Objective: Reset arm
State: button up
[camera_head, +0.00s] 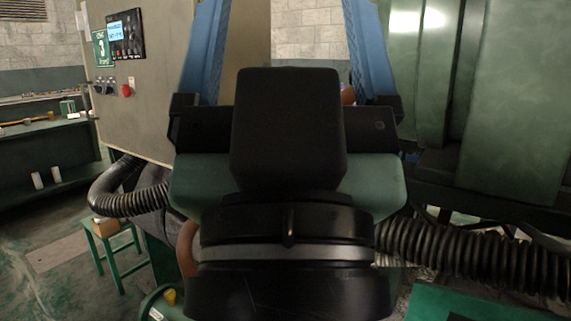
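My gripper (283,12) fills the middle of the head view, very close to the camera. Its two blue fingers point up and stand wide apart, with their tips cut off by the top edge.
A beige machine cabinet (155,70) with a control panel (126,36) and red button (126,90) stands left. Black corrugated hoses (480,255) run on both sides. A green stool (112,245) and a shelf bench (45,145) are left. Green cabinets (515,110) fill the right.

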notch_tip(320, 180, up, 19)
jog(key=p, duration=1.7)
jog(key=shift+r, duration=0.2)
